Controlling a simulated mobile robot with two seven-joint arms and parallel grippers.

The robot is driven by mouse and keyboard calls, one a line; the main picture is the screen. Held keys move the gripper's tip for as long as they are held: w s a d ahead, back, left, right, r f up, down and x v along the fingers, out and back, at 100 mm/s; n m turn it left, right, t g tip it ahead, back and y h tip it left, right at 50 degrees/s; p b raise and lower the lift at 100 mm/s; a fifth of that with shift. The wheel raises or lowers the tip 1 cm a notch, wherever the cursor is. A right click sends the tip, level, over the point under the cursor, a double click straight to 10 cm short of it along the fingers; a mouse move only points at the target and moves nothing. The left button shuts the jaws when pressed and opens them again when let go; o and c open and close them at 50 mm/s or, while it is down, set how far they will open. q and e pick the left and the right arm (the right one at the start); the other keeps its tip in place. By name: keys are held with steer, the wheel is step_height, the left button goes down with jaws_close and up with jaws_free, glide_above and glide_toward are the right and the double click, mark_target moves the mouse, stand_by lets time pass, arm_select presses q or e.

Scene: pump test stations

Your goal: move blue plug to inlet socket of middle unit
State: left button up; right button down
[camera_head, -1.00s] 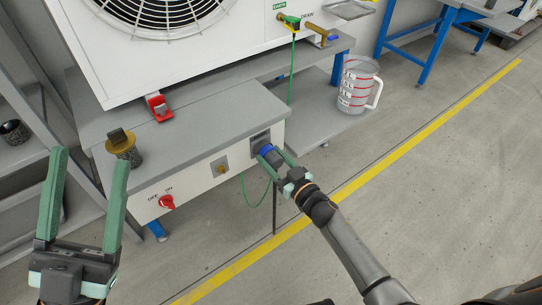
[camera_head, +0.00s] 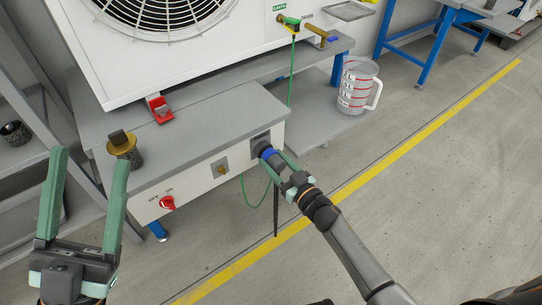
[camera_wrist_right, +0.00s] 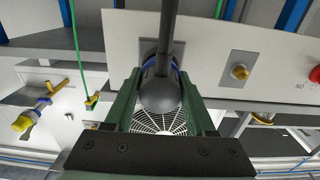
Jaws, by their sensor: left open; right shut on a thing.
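The blue plug (camera_head: 267,153) has a blue ring and a dark grey body. My right gripper (camera_head: 276,161) is shut on the plug's body, just in front of the dark square socket (camera_head: 261,139) on the white front panel. In the right wrist view the plug's rounded grey body (camera_wrist_right: 159,95) sits between the fingers, with a dark cable rising from it. Its blue ring is partly hidden there. I cannot tell whether the plug's tip is still inside the socket. My left gripper (camera_head: 89,160) is open and empty at the left.
The panel carries a red rotary switch (camera_head: 167,203) and a small brass fitting (camera_head: 221,170). A brass-topped part (camera_head: 123,146) stands on the grey bench. A clear jug (camera_head: 356,86) stands on the lower shelf. Floor at right is open.

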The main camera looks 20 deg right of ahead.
arm_select(q)
steer(key=shift+r+p, duration=1.1)
steer(key=shift+r, duration=0.05)
arm_select(e)
steer(key=shift+v, duration=2.45)
step_height(320, 180, up, 24)
steer(key=m+t+h, duration=0.1)
steer(key=m+h, duration=0.3)
steer(key=h, duration=0.2)
glide_above(281, 168)
steer(key=d, duration=0.4)
arm_select(q)
steer(key=shift+a+m, duration=0.2)
steer(key=shift+m, duration=0.1)
arm_select(e)
steer(key=s+r, duration=0.5)
steer(key=r, duration=0.1)
steer(key=shift+s+a+r, duration=0.2)
steer(key=shift+a+r, duration=0.05)
steer(key=shift+a, duration=0.05)
